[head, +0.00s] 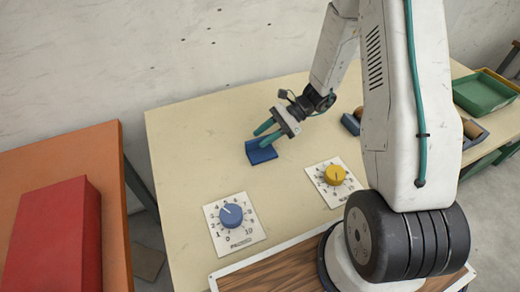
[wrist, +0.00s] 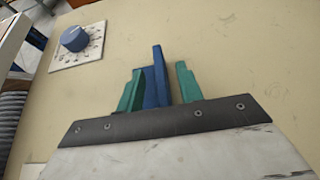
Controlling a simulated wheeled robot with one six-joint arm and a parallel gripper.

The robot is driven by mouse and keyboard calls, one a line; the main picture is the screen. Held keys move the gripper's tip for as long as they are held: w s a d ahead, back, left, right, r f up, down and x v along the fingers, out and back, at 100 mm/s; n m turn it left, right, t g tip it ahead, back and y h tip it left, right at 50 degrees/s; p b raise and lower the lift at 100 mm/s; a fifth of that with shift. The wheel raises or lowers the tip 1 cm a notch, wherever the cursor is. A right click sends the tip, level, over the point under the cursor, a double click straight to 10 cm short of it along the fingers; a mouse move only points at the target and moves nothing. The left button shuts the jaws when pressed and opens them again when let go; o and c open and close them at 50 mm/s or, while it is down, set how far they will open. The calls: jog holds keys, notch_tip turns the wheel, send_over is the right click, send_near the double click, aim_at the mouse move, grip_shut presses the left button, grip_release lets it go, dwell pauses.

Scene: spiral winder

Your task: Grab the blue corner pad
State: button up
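The blue corner pad (head: 262,155) lies on the cream tabletop near the middle of the head view. It has a flat base and a raised wall. My gripper (head: 260,139) is at the pad, with its teal fingers spread. In the wrist view the pad (wrist: 155,88) shows between the two fingertips of my gripper (wrist: 158,69). The left finger overlaps the pad's edge in the picture. A gap shows between the pad's upright wall and the right finger. Whether either finger touches the pad, I cannot tell. The pad's near part is hidden behind the gripper body.
A blue dial (head: 231,215) and a yellow dial (head: 334,175) stand on white plates in front of the pad. A red box (head: 55,240) rests on an orange table at left. A green tray (head: 485,92) is at far right. The cream table's left side is clear.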

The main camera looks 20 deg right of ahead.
jog(key=shift+x, duration=1.15)
grip_shut()
